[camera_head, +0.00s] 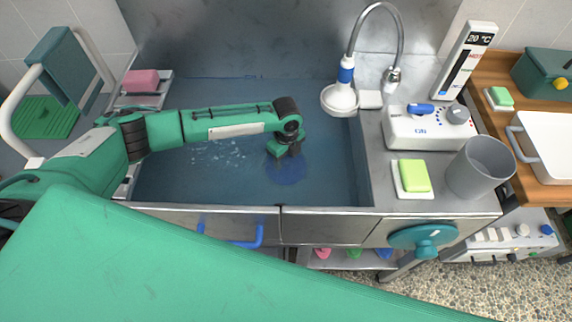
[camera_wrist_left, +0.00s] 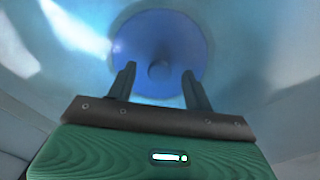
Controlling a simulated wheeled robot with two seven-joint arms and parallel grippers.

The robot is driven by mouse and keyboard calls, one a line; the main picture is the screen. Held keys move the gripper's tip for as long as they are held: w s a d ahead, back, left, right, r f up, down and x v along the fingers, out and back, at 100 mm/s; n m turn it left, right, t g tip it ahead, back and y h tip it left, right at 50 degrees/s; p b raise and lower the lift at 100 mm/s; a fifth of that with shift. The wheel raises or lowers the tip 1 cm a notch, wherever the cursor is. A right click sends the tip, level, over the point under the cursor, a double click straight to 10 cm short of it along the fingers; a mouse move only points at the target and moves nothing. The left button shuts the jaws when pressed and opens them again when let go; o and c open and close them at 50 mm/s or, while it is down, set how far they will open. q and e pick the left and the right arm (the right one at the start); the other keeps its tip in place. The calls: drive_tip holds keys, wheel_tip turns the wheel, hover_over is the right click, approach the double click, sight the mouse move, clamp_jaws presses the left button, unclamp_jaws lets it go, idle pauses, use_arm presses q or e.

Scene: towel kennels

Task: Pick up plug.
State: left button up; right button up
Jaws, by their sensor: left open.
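The plug (camera_wrist_left: 158,52) is a round blue disc with a small knob (camera_wrist_left: 158,70) in its middle, seen in the left wrist view. In the head view the blue plug (camera_head: 287,172) lies under water in the sink basin (camera_head: 240,95). My left gripper (camera_head: 290,155) points down into the basin right above the plug and hides part of it. In the left wrist view my left gripper's fingers (camera_wrist_left: 159,82) are apart, with the knob showing between and beyond them. Nothing is held. I cannot tell whether the fingertips touch the disc. My right gripper is not in view.
A shower head (camera_head: 339,98) on a curved hose hangs at the basin's right edge. A white control box (camera_head: 425,127), a green sponge (camera_head: 413,175) and a grey cup (camera_head: 480,167) stand on the right counter. A pink sponge (camera_head: 141,80) lies at the left rim.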

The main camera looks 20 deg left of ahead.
use_arm(q)
drive_tip(key=shift+f, duration=0.3)
drive_tip(key=c, duration=1.1)
drive_tip(key=shift+r, duration=0.1)
